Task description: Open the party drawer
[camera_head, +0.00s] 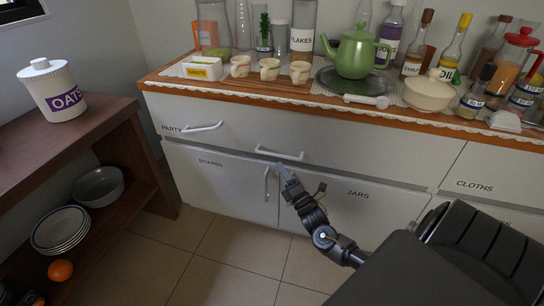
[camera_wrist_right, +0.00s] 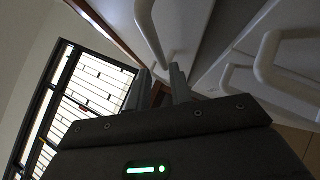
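The party drawer (camera_head: 240,129) is a wide white front under the countertop, marked PARTY at its left, and looks shut. One pale bar handle (camera_head: 202,127) is beside the label; a second bar handle (camera_head: 279,152) is lower, nearer the middle. My right gripper (camera_head: 284,167) is just below that second handle, close to the cabinet front. In the right wrist view its two fingers (camera_wrist_right: 160,86) are apart with nothing seen between them. A pale handle (camera_wrist_right: 150,32) is just beyond the fingertips; whether they touch it I cannot tell. My left gripper is out of view.
Below are the BOARDS door (camera_head: 222,180) with an upright handle (camera_head: 267,184) and the JARS door (camera_head: 365,212). The CLOTHS drawer (camera_head: 490,178) is at the right. The countertop holds a green teapot (camera_head: 354,52), cups and bottles. A brown shelf (camera_head: 75,140) stands left. Tiled floor (camera_head: 225,250) is clear.

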